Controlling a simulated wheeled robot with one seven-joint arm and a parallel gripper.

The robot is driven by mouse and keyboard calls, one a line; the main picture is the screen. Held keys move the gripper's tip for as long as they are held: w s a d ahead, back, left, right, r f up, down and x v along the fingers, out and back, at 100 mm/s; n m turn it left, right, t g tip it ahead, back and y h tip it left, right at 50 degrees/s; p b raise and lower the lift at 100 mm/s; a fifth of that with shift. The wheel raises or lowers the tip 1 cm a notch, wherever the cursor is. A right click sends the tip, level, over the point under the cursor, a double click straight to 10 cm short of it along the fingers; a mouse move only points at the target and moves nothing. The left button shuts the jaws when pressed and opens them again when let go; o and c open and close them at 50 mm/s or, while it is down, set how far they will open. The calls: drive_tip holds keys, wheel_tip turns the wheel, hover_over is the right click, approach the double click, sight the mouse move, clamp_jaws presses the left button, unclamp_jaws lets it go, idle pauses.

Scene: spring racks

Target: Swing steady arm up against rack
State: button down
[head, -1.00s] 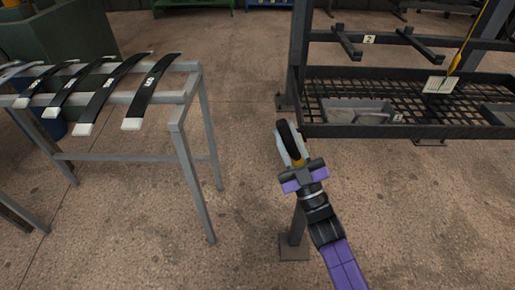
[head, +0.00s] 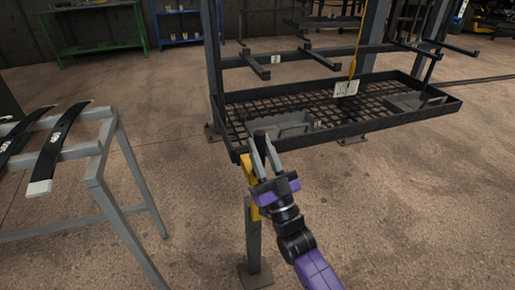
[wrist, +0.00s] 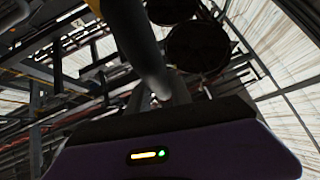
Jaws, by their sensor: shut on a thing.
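The steady arm (head: 248,178) shows as a yellow bar by a short grey post (head: 253,240) at the front left corner of the spring rack (head: 350,131). My gripper (head: 261,143) is shut on the steady arm's dark grip, which is mostly hidden by the fingers in the head view. In the wrist view a dark round bar (wrist: 142,45) runs between the fingers, with a bit of yellow at the top. The gripper overlaps the rack's front left corner in the head view; whether the arm touches the rack cannot be told.
A grey stand (head: 98,150) with black leaf springs (head: 50,150) is at left. The floor at right is clear.

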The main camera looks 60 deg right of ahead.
drive_tip(key=shift+s+d+f, duration=0.1)
drive_tip(key=shift+s+d, duration=0.1)
drive_tip(key=shift+d, duration=0.1)
drive_tip(key=c, duration=1.3)
unclamp_jaws()
drive_tip(key=shift+c, duration=0.2)
drive_tip(key=shift+o, duration=0.9)
drive_tip(key=shift+a, duration=0.1)
drive_tip(key=v, duration=0.7)
drive_tip(key=shift+s+f, duration=0.25)
drive_tip(key=shift+f, duration=0.05)
